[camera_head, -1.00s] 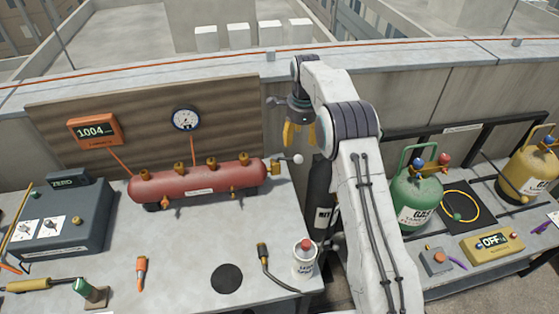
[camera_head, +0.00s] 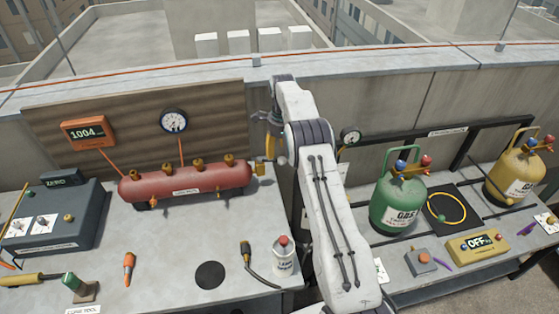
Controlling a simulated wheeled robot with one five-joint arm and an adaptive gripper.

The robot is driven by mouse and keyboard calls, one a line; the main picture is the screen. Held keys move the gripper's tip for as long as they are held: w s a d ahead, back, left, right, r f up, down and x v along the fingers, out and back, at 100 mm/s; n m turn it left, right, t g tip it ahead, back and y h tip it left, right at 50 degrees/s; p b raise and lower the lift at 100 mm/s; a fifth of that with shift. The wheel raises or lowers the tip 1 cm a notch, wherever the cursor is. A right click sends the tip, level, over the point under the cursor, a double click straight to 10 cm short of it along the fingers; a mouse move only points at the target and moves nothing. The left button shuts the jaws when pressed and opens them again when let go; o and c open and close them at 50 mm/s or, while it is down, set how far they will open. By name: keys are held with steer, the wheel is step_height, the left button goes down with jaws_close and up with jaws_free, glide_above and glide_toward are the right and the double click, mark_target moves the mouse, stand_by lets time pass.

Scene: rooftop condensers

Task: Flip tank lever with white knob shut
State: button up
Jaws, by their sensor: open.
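The red tank (camera_head: 185,181) lies level on the left workbench, with several brass valves on top. A brass fitting (camera_head: 260,169) is at its right end. The lever's white knob (camera_head: 283,160) shows just right of that fitting, partly crowded by my arm, and the lever bar is hard to make out. My gripper (camera_head: 270,150) has yellow fingers pointing down, just above and slightly left of the knob in the picture. It is open with nothing seen in it. Whether a finger touches the lever cannot be told.
A spray can (camera_head: 283,256) and a black-hosed torch (camera_head: 246,255) stand near the bench's right edge. A gauge (camera_head: 174,121) and an orange display (camera_head: 88,132) are behind the tank. Green (camera_head: 399,201) and yellow (camera_head: 512,175) gas cylinders stand on the right bench.

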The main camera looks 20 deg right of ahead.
mark_target(282, 158)
steer(key=shift+f+p, duration=0.4)
steer(key=shift+f, duration=1.75)
jaws_close()
